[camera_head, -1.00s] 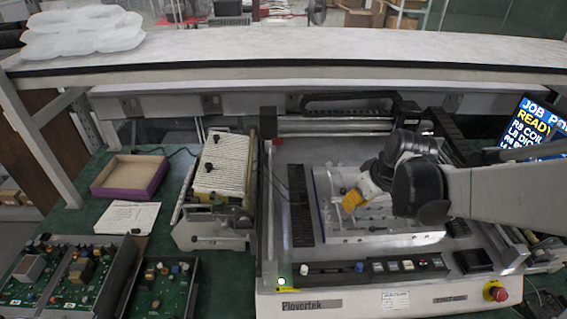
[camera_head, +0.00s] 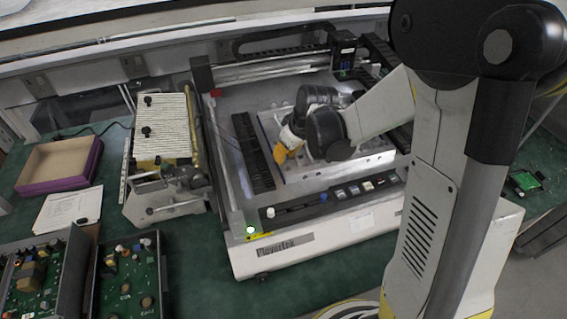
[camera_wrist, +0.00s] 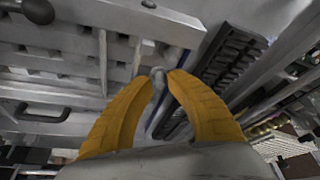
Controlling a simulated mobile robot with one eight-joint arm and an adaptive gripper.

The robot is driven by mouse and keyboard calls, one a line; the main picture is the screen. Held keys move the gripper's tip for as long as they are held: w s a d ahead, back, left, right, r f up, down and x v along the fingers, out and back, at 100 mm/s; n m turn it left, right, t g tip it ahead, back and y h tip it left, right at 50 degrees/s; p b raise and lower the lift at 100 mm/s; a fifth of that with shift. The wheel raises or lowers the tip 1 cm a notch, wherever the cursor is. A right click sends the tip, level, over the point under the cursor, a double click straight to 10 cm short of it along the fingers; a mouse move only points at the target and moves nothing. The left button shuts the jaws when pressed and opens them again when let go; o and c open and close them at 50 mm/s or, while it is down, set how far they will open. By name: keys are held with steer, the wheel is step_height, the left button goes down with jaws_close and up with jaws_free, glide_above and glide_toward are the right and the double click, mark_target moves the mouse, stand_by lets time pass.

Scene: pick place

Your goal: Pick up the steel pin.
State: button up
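A small grey, round-ended metal piece, which looks like the steel pin (camera_wrist: 158,74), shows between the yellow fingertips in the wrist view. My gripper (camera_wrist: 160,80) has its two curved fingers drawn close together, with the tips against this piece on both sides. Whether it is lifted off the surface below cannot be told. In the head view my gripper (camera_head: 281,153) points down over the left part of the metal plate (camera_head: 300,172) on the machine bed. The pin cannot be made out there.
A black slotted rail (camera_head: 253,150) lies just left of the plate. A button strip (camera_head: 335,195) runs along the machine's front. A striped fixture (camera_head: 163,125), an open box (camera_head: 55,165) and circuit boards (camera_head: 130,280) stand on the green bench to the left.

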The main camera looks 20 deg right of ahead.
steer(key=shift+w+f, duration=0.15)
steer(key=shift+f, duration=0.2)
steer(key=shift+r, duration=0.15)
jaws_close()
